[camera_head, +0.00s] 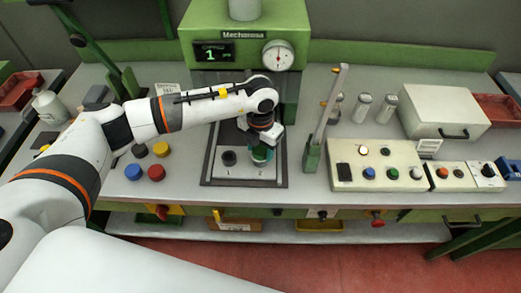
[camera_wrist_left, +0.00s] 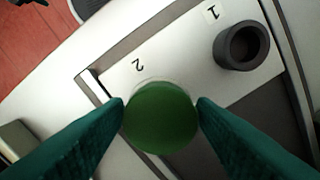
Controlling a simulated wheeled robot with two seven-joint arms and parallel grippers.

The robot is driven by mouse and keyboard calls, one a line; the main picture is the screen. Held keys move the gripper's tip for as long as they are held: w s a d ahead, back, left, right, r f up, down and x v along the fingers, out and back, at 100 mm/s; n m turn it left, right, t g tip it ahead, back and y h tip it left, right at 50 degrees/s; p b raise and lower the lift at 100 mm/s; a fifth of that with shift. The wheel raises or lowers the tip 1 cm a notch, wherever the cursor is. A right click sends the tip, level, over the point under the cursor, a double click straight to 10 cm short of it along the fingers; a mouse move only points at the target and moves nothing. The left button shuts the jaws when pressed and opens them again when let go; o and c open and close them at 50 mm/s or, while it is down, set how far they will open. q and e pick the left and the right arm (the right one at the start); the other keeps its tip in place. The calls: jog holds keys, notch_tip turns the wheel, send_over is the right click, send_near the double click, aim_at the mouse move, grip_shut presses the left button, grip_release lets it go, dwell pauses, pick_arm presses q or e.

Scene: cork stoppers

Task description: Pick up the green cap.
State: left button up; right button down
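The green cap (camera_wrist_left: 160,117) is round and sits between the two teal fingers of my left gripper (camera_wrist_left: 160,106) in the left wrist view. Both fingertips appear to touch its sides. A pale clear rim shows just behind the cap, beside the mark 2 on the plate (camera_wrist_left: 190,62). In the head view my left gripper (camera_head: 262,150) points down over the right part of the fixture plate, and its fingers largely hide the cap. I cannot tell whether the cap is clear of what lies under it. My right gripper is not in view.
A dark hollow cylinder (camera_wrist_left: 241,46) stands at mark 1, close to the gripper. Yellow (camera_head: 160,149), red (camera_head: 156,173) and blue (camera_head: 133,172) round pieces lie left of the plate. A green post (camera_head: 312,153) and a button box (camera_head: 378,165) stand to the right.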

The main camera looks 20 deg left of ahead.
aim_at(260, 150)
pick_arm(q)
jog(key=c, duration=0.6)
jog(key=shift+c, duration=0.2)
notch_tip(260, 150, up, 9)
jog(key=b, duration=0.2)
jog(key=shift+b, duration=0.4)
jog(key=shift+r, duration=0.55)
